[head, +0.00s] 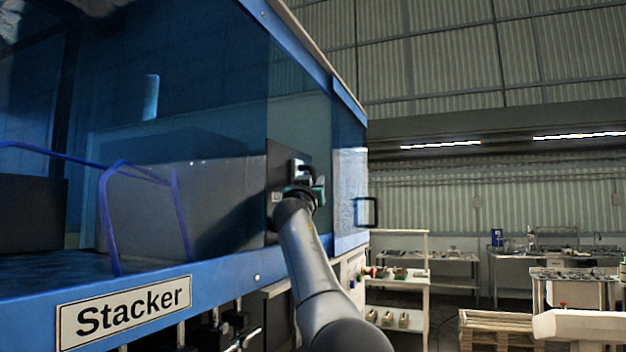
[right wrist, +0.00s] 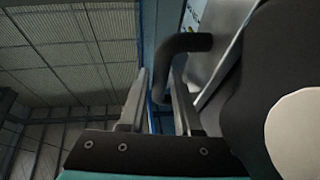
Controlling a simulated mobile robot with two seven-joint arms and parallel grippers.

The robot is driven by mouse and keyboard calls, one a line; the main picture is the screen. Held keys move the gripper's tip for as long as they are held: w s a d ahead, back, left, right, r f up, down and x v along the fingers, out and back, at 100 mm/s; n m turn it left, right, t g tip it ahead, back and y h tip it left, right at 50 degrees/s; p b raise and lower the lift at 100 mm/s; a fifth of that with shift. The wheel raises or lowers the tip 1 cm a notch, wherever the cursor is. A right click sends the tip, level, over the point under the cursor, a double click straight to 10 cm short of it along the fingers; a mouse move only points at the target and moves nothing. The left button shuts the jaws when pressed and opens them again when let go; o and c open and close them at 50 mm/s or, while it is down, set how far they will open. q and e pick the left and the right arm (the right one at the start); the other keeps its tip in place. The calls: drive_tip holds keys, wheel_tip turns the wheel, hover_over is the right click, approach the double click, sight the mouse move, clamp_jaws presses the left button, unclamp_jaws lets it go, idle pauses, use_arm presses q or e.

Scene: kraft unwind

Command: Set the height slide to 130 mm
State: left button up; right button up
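The height slide appears to be the pale plate with a dark bent handle on the black panel (head: 276,165) of the blue Stacker machine. In the right wrist view the dark handle (right wrist: 180,44) comes out from the pale plate (right wrist: 222,45) and bends down. My right gripper (head: 306,180) is up at this panel and hides part of it. In the right wrist view my right gripper (right wrist: 158,100) has its fingers apart, with the handle's free end between them and a gap showing beside it. No scale or number is readable. My left gripper is not in view.
The Stacker's blue tinted guard (head: 200,140) fills the left, above its labelled blue frame (head: 225,278). A black door handle (head: 373,212) sticks out right of the panel. A white shelf rack (head: 400,282) and a wooden pallet (head: 495,325) stand further right.

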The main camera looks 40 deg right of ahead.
clamp_jaws()
idle(1.4)
